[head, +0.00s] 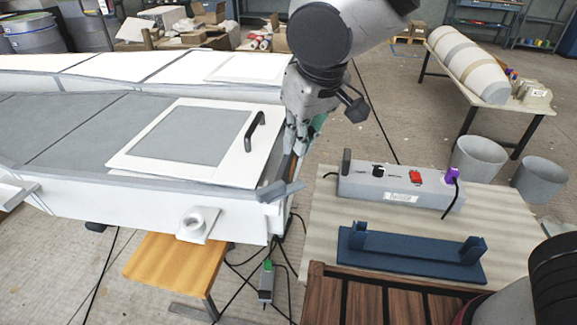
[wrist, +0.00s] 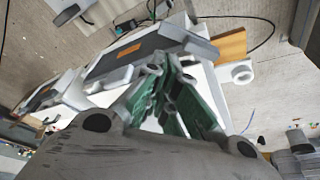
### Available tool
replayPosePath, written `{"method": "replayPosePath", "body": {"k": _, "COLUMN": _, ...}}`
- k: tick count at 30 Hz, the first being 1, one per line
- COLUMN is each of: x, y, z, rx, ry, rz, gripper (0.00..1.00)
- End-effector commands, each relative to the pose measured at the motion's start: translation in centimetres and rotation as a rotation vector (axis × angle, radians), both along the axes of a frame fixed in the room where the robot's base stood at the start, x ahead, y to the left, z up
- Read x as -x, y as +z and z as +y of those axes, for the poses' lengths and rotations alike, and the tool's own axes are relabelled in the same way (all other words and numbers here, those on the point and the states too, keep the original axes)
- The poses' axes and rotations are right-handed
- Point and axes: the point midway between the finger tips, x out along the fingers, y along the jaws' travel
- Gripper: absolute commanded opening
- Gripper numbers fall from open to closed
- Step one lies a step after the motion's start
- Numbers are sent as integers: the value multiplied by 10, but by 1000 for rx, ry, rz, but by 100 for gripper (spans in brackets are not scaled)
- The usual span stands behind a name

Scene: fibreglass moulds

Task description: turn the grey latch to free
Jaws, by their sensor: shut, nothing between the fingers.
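The grey latch (head: 279,191) is a flat bar at the right-hand front corner of the white mould (head: 130,218). In the wrist view a grey bar with an orange patch (wrist: 148,47), which looks like the latch, lies across just beyond the fingertips. My gripper (head: 297,150) points down above the latch, beside the mould's right edge. In the wrist view my gripper (wrist: 163,72) shows green finger pads; it is shut and empty. Whether the fingertips touch the latch I cannot tell.
A white hatch panel with a black handle (head: 256,131) lies on the mould. To the right, a bench (head: 320,235) holds a grey switch box (head: 350,182) and a blue cradle (head: 400,259). A wooden stool (head: 170,262) and loose cables are below.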

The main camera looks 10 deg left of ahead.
Motion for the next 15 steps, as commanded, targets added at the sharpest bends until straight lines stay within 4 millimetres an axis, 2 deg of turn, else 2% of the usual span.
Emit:
{"method": "replayPosePath", "body": {"k": 4, "x": -2, "y": -3, "z": 4, "rx": -28, "ry": -57, "rz": 11, "gripper": 0}}
{"method": "replayPosePath", "body": {"k": 7, "x": -4, "y": -13, "z": 5, "rx": -26, "ry": -62, "rz": 12, "gripper": 0}}
{"method": "replayPosePath", "body": {"k": 15, "x": -16, "y": -60, "z": 16, "rx": -23, "ry": -61, "rz": 13, "gripper": 0}}
